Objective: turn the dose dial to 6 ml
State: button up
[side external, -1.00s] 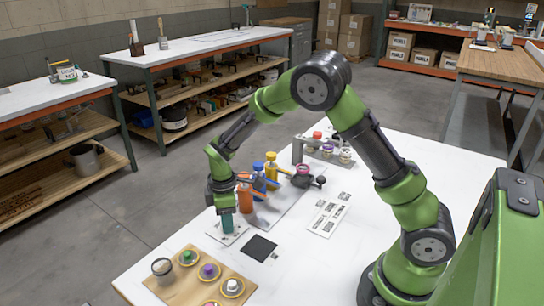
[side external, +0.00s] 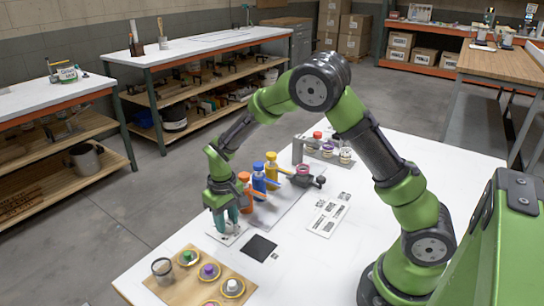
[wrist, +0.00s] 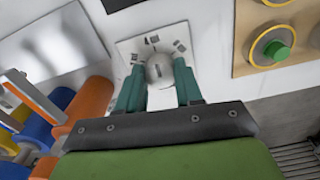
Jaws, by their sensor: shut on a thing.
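The dose dial (wrist: 158,70) is a pale grey round knob with a dark pointer line, on a white plate (wrist: 131,48) with small dark printed marks around it. The marks are too blurred to read in the wrist view. My gripper (wrist: 160,76) has its two teal fingers on either side of the knob and is shut on it. In the side view my gripper (side external: 227,230) points down at the plate (side external: 220,238), and its fingers hide the knob.
Orange (side external: 244,195), blue (side external: 259,182) and yellow (side external: 271,168) bottles stand close behind my gripper. A wooden board (side external: 185,285) with colored knobbed lids is at the front. A black square (side external: 259,248) lies flat beside the dial plate.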

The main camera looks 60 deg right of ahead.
jog(key=m, duration=0.5)
jog(key=shift+a+m, duration=0.1)
jog(key=shift+m, duration=0.2)
jog(key=m, duration=0.5)
jog(key=shift+m, duration=0.4)
jog(key=o, duration=1)
jog(key=shift+o, duration=0.2)
jog(key=shift+r, duration=0.1)
notch_tip(320, 180, up, 17)
